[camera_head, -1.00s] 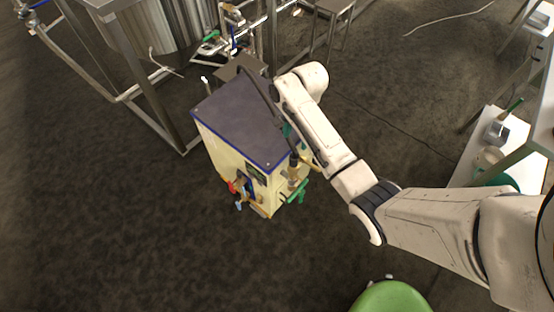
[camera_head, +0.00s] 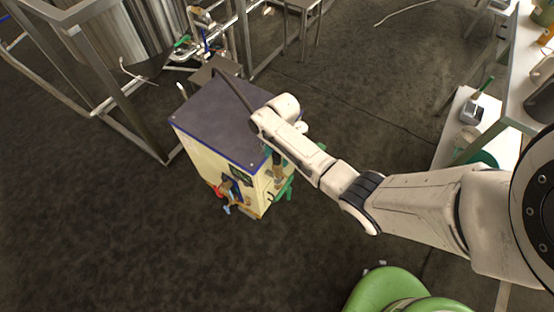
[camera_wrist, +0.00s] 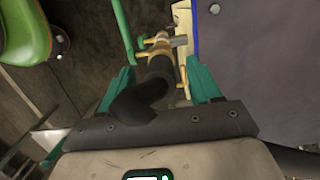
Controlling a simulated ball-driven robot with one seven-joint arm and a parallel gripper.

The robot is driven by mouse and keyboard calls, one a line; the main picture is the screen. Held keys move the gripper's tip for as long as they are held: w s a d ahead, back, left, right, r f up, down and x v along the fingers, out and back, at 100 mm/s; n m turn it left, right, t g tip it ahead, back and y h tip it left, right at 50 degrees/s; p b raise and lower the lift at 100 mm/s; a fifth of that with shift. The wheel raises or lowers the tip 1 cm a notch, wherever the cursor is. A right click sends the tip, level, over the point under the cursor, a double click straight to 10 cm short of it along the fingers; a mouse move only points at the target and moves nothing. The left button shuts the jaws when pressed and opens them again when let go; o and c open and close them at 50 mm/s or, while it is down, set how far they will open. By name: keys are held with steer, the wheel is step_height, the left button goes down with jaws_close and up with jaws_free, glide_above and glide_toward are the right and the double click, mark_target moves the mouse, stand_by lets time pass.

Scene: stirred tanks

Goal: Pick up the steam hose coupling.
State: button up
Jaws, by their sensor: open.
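The steam hose coupling (camera_wrist: 160,66) shows in the wrist view as a dark sleeve at the end of a black hose, against brass fittings (camera_wrist: 158,47). My gripper (camera_wrist: 160,72) is open, with one green finger on each side of the coupling. I cannot tell whether either finger touches it. In the head view the brass and green fittings (camera_head: 279,176) show at the cabinet's front right side, and the forearm hides most of my gripper. The black hose (camera_head: 233,88) runs over the cabinet top and passes behind my arm.
The cream steam cabinet (camera_head: 205,155) has a dark top and a green valve handle (camera_wrist: 123,30) beside the coupling. A steel tank frame (camera_head: 130,115) stands at left. A green seat (camera_head: 385,290) is at the bottom. A white bench (camera_head: 455,125) is at right. The floor at left is clear.

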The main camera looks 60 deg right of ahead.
steer(key=c, duration=1.2)
steer(key=shift+o, duration=0.2)
steer(key=shift+r, duration=0.1)
